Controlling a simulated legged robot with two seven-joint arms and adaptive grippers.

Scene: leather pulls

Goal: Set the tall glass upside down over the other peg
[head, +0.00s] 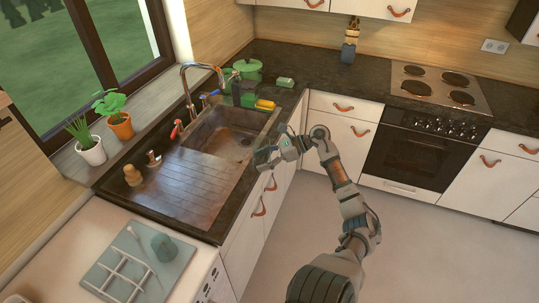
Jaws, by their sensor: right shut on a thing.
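A pale drying mat (159,287) with a white rack (125,277) lies on the white counter at the lower left. A thin white peg (136,236) stands bare at its back. A teal glass (163,247) stands at the right of the mat, apparently upside down; any peg under it is hidden. My right gripper (272,154) is over the sink's right front edge, up and to the right of the mat. It is shut on a small greyish thing (264,160), which seems to be the tall glass; its outline is hard to make out. My left gripper is out of view.
The sink (222,142) with its ribbed drainboard (178,185) lies between my right gripper and the mat. A curved tap (190,88) rises behind it. Bottles and a green pot (248,69) stand at the back. Two potted plants stand on the window sill.

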